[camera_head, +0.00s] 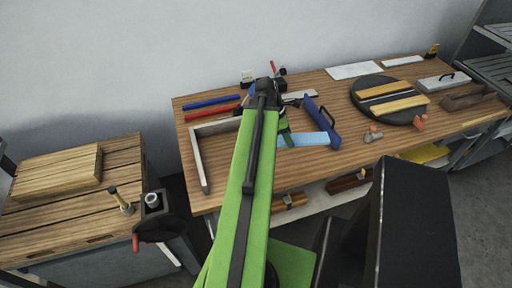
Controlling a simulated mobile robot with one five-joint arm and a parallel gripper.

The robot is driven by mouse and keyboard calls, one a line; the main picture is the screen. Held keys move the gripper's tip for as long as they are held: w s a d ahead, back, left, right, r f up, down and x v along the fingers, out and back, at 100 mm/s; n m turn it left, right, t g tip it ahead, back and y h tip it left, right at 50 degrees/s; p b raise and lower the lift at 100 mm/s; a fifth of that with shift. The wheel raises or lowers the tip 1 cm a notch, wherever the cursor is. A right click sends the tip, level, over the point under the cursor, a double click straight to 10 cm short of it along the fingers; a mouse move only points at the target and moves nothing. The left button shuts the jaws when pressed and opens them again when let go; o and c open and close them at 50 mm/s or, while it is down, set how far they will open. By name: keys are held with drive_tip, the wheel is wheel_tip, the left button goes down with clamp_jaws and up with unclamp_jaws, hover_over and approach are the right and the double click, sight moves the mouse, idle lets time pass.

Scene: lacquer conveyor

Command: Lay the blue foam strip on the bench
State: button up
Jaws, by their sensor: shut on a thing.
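The blue foam strip (304,139), light blue and flat, shows just right of my green arm, over the front half of the wooden bench (345,165). My gripper (284,129) is at the strip's left end and is shut on it. My arm partly hides the fingers and that end of the strip. I cannot tell whether the strip touches the bench top or is slightly above it.
A dark blue handled tool (322,120) lies right of the strip. A metal square (197,160), a red bar (212,113) and a blue bar (211,102) lie left. A round black board (388,87) with wooden bars is farther right. Bare wood shows in front.

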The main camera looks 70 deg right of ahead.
drive_tip(key=w+f+n+b, duration=0.1)
drive_tip(key=w+f+b, duration=0.1)
drive_tip(key=w, duration=0.2)
drive_tip(key=w+d+f+n+b, duration=0.1)
drive_tip(key=w+f+b, duration=0.1)
drive_tip(key=w, duration=0.2)
drive_tip(key=w+d+f+h+b, duration=0.1)
drive_tip(key=w+f+b, duration=0.1)
drive_tip(key=w+b, duration=0.1)
drive_tip(key=shift+w+d+f+n+t, duration=0.1)
drive_tip(key=shift+w+f+n+t, duration=0.25)
drive_tip(key=shift+w, duration=0.75)
wheel_tip(320, 180, down, 4)
drive_tip(key=b, duration=0.4)
drive_tip(key=shift+f, duration=0.25)
drive_tip(key=shift+r, duration=0.25)
drive_tip(key=shift+f, duration=0.15)
drive_tip(key=o, duration=1.3)
